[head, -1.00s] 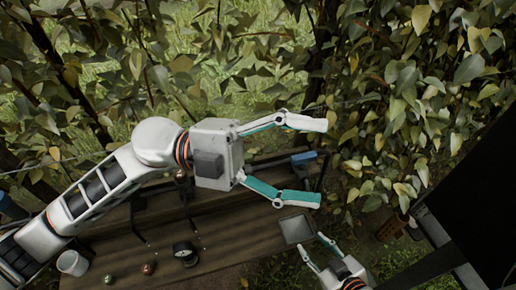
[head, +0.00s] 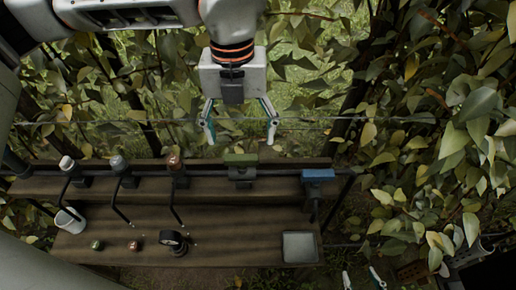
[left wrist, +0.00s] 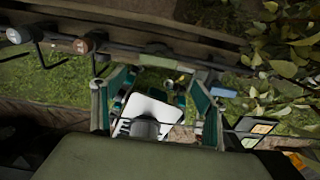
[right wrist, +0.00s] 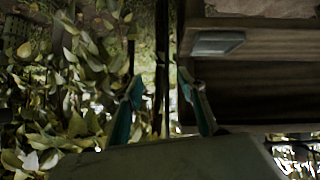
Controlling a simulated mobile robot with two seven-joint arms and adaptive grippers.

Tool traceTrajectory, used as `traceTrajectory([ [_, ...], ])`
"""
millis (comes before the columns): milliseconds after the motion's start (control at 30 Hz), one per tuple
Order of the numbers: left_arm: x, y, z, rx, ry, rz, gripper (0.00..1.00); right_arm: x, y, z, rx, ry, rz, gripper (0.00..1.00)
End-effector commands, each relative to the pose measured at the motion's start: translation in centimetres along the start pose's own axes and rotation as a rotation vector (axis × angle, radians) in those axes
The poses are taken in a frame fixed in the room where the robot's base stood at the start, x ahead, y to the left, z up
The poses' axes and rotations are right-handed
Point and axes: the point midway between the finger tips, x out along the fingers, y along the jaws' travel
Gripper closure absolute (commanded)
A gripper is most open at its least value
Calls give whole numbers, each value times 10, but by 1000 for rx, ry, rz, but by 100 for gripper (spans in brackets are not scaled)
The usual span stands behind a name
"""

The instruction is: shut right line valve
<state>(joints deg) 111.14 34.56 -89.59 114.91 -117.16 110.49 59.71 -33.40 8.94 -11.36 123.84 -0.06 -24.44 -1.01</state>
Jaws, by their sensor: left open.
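A pipe along the back of the wooden bench carries several fittings. The rightmost has a blue handle (head: 318,175), also visible in the left wrist view (left wrist: 222,92). Left of it is a green handle (head: 240,158), dull in the left wrist view (left wrist: 156,60). Both lie along the pipe as far as I can see. My left gripper (head: 240,140) is open and empty, its fingers pointing toward the green handle from beyond the pipe; I cannot tell if they touch it. My right gripper (head: 361,280) is open and empty at the bottom edge, right of the bench.
The bench (head: 230,225) holds a grey square tray (head: 299,247), a black gauge (head: 174,242), two small round items and a white cup (head: 69,220). Three tap-like fittings (head: 118,163) with downward spouts stand left of the green handle. Leafy branches and wires are behind and right.

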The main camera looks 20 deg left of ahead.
Motion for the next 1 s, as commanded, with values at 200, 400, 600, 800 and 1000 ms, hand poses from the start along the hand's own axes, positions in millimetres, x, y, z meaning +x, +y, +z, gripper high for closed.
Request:
traceTrajectory([
  [200, 4, 6, 6, -21, -21, 17, 28, 0, -2, 3, 1, -4, -3, 60],
  [400, 29, 6, 5, -20, -13, 18, 28, 1, -8, 11, 5, -16, -13, 60],
  [600, 61, 6, 6, -19, -12, 17, 28, 2, -11, 10, 8, -12, -18, 60],
  [800, 76, 6, 6, -19, -16, 16, 28, 6, -8, -1, 6, 8, -14, 60],
  [1000, 75, 6, 7, -19, -20, 14, 28, 6, -5, -7, 1, 20, -11, 60],
])
